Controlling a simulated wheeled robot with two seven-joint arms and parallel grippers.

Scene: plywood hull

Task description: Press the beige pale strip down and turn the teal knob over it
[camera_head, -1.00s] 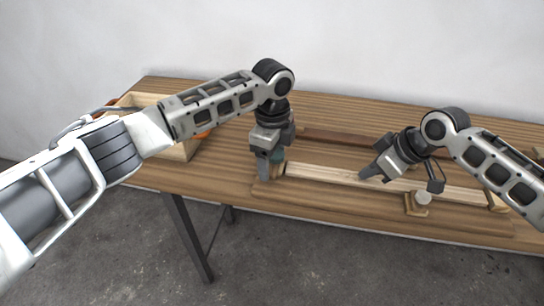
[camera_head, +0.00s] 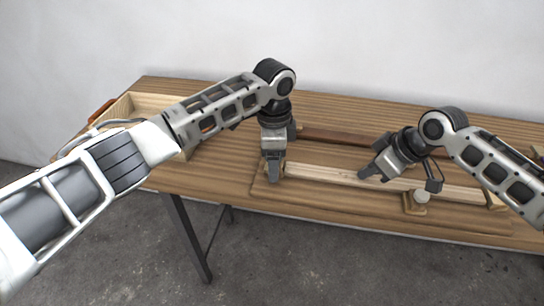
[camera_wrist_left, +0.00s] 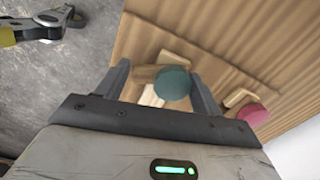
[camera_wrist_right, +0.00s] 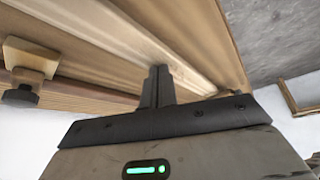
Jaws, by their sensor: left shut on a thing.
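The beige pale strip (camera_head: 330,174) lies along a wooden board on the table; it also shows in the right wrist view (camera_wrist_right: 158,52). The teal knob (camera_wrist_left: 173,83) sits between my left gripper's fingers at the strip's left end in the left wrist view; the head view hides it. My left gripper (camera_head: 274,178) points down and is shut on the knob. My right gripper (camera_head: 363,175) has its fingers closed together, with the tips at the strip's middle; the right wrist view (camera_wrist_right: 158,85) shows them against it.
A white knob (camera_head: 422,196) on a small wood block stands in front of the strip. A pink knob (camera_wrist_left: 252,114) shows beside the teal one. A dark reddish strip (camera_head: 345,138) lies behind. An open wooden crate (camera_head: 150,103) stands at the left.

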